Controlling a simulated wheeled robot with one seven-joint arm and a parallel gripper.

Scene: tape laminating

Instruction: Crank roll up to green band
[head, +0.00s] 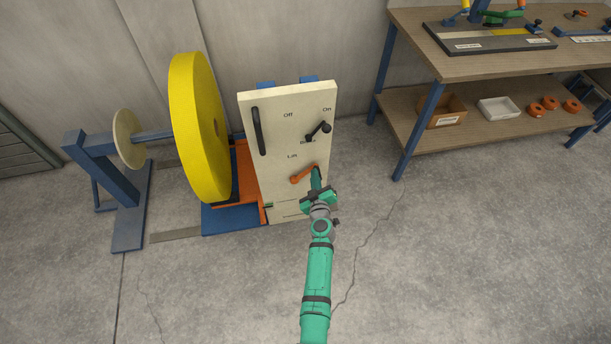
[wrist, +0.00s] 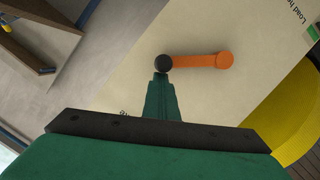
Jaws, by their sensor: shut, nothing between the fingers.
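The cream control panel (head: 270,130) stands upright, with an orange crank (head: 304,175) below the "Lift" label. In the wrist view, the crank arm (wrist: 198,61) runs from an orange hub at right to a black knob (wrist: 163,63) at left. My gripper (head: 316,176) is at the crank's knob end. In the wrist view, its green fingers (wrist: 162,80) are shut with nothing between them, their tips at or just below the knob; contact is unclear. The big yellow roll (head: 195,125) is left of the panel. A small green mark (head: 268,205) shows at the panel's lower left edge.
The panel also carries a black handle (head: 259,131) and a black lever (head: 318,131) near "Off" and "On". A blue stand (head: 130,205) is at left. A wooden workbench (head: 470,65) stands at right. The floor (head: 420,260) in front is clear.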

